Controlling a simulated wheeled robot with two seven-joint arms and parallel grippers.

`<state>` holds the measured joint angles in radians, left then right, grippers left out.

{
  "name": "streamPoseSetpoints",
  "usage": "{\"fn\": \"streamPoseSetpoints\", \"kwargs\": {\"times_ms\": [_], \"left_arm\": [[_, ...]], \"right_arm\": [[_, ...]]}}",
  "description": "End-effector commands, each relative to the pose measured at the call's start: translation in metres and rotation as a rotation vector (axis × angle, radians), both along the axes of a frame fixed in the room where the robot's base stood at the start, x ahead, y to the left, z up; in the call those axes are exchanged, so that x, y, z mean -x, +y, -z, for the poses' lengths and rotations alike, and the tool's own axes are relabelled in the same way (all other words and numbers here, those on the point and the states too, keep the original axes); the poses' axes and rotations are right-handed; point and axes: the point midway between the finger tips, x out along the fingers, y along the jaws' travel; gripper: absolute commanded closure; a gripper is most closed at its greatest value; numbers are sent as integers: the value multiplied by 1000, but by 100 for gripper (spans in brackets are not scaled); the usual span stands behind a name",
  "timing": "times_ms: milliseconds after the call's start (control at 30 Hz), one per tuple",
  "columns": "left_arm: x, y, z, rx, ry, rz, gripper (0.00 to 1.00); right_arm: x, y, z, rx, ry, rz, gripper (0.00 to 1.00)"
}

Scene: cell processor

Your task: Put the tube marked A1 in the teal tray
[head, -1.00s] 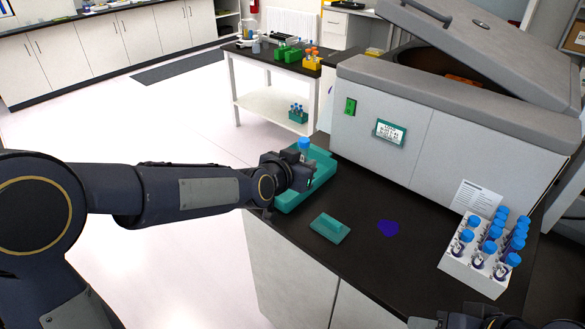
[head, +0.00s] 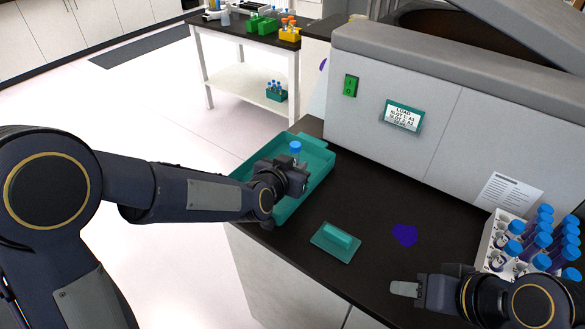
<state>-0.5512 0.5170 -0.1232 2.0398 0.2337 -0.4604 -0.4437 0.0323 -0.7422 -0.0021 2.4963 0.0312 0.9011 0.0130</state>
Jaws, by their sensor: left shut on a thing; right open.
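My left gripper (head: 295,172) is shut on a blue-capped tube (head: 296,148), which stands upright in its jaws. The gripper and tube are over the teal tray (head: 318,163) at the counter's left end. I cannot tell if the tube touches the tray floor, and its marking is not readable. My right gripper (head: 408,289) is at the lower right, left of the white rack (head: 484,252) of blue-capped tubes. It is open and holds nothing that I can see.
A paper sheet (head: 509,193) lies behind the rack.

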Motion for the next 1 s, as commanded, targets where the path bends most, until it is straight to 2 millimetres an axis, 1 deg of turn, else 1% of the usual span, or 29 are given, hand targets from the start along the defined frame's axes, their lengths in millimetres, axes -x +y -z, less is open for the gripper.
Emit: {"fn": "streamPoseSetpoints", "kwargs": {"times_ms": [33, 267, 400, 433, 600, 833, 933, 1000], "left_arm": [[2, -2, 8, 2, -3, 1, 100], [2, -2, 6, 2, -4, 0, 100], [2, -2, 10, 2, -4, 0, 100], [2, -2, 10, 2, -4, 0, 83], [2, -2, 9, 1, -3, 0, 63], [2, -2, 9, 1, -3, 0, 63], [2, -2, 4, 1, -3, 0, 63], [7, 1, 3, 2, -3, 1, 63]], "right_arm": [[0, 0, 8, 0, 0, 0, 54], [0, 0, 5, 0, -1, 0, 54], [0, 0, 9, 0, -1, 0, 54], [0, 0, 9, 0, 0, 0, 54], [0, 0, 8, 0, 0, 0, 54], [0, 0, 8, 0, 0, 0, 54], [0, 0, 3, 0, 0, 0, 54], [0, 0, 5, 0, -1, 0, 54]]}}
